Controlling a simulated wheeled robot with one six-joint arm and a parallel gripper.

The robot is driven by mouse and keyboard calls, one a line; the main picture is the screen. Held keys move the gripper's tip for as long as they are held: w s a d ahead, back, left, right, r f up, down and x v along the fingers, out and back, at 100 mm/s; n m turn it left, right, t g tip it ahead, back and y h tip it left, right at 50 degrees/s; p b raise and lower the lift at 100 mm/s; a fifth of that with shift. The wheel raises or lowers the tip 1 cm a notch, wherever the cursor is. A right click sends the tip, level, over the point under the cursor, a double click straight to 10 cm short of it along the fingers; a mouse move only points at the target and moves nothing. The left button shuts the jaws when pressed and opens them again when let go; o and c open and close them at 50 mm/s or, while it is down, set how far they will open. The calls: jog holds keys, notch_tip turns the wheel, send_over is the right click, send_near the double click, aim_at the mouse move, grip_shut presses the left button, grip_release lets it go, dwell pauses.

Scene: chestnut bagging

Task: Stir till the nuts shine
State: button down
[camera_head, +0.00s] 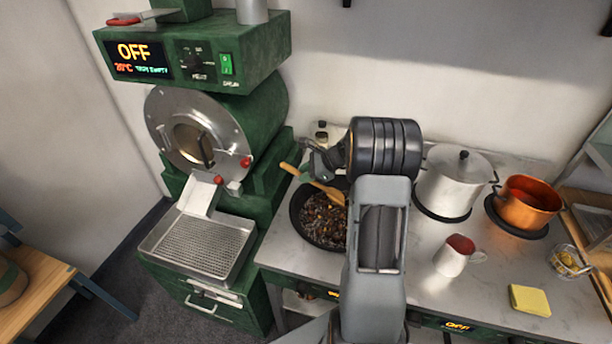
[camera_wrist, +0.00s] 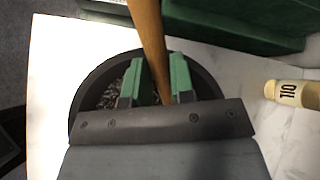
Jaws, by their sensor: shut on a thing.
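The dark pan (camera_head: 297,222) sits on the counter, partly hidden behind my arm. It is filled with dark and some orange-brown nuts (camera_head: 322,222). A wooden spoon or spatula (camera_head: 302,179) slants down into the pan, its lower end among the nuts. My gripper (camera_head: 318,168) is above the pan. In the wrist view my gripper's green fingers (camera_wrist: 160,82) are shut on the wooden handle (camera_wrist: 147,30). The pan rim also shows in the wrist view (camera_wrist: 78,105), with some nuts (camera_wrist: 112,95) to the left of the fingers. The handle's lower end is hidden there.
A green roaster (camera_head: 262,105) with an OFF display stands left of the counter. A bottle labelled OIL (camera_wrist: 292,94) is near the pan. A steel pot (camera_head: 449,184), copper pot (camera_head: 524,207), mug (camera_head: 452,258) and yellow sponge (camera_head: 529,300) are on the right.

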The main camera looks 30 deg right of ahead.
jog(key=shift+r+p, duration=2.8)
jog(key=shift+r, duration=1.35)
